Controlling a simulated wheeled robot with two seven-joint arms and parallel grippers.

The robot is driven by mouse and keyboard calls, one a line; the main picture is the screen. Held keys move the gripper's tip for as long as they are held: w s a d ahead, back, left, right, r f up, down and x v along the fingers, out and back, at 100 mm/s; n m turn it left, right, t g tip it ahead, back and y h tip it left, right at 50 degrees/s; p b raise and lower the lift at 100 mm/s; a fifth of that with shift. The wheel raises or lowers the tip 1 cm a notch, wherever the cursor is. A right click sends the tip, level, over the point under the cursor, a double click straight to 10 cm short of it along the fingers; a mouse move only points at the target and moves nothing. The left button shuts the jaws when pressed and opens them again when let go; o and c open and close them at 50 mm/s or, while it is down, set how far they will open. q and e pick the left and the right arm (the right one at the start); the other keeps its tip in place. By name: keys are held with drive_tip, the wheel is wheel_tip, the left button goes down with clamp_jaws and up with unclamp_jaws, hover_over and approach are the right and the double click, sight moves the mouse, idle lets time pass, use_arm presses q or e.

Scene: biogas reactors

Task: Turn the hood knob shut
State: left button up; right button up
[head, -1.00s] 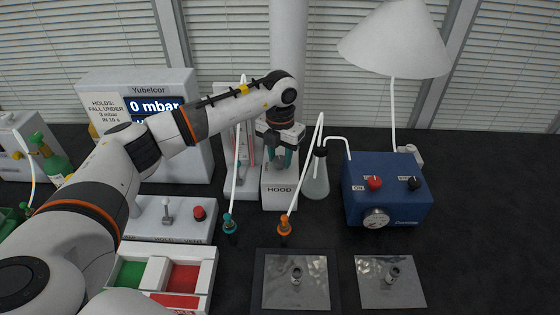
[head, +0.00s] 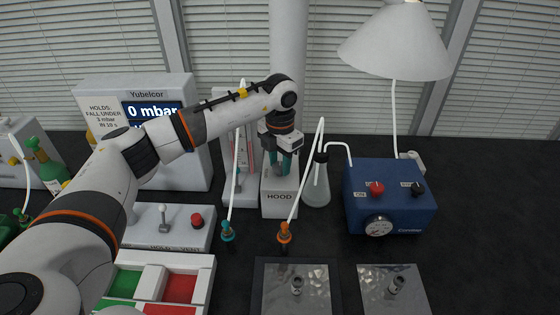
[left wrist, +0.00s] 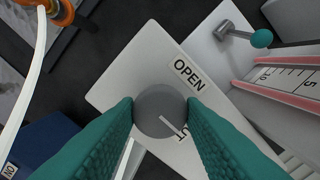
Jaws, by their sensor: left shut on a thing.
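The hood knob (left wrist: 159,108) is a grey round knob on a white top plate, seen from above in the left wrist view. Its white pointer line runs toward the lower right, at a partly hidden label ending in "UT". The "OPEN" label (left wrist: 189,75) is on the plate above and to the right. My left gripper (left wrist: 160,112) has its teal fingers shut on the knob, one on each side. In the head view my left gripper (head: 280,167) reaches down onto the white box marked HOOD (head: 280,203), hiding the knob. My right gripper is not in view.
A scale column (head: 240,165) stands close left of the hood box. A flask (head: 317,185) with tubing and a blue pump box (head: 390,200) stand to the right. Teal (head: 228,230) and orange (head: 284,233) tube ends are in front. The dark bench at far right is clear.

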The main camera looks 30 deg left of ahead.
sight(280, 165)
use_arm(q)
drive_tip(key=o, duration=1)
drive_tip(key=shift+r, duration=0.15)
drive_tip(key=shift+r, duration=0.3)
wheel_tip(280, 165, up, 11)
drive_tip(key=b, duration=0.2)
drive_tip(key=shift+r+b, duration=0.2)
drive_tip(key=shift+b, duration=0.2)
drive_tip(key=shift+r, duration=0.1)
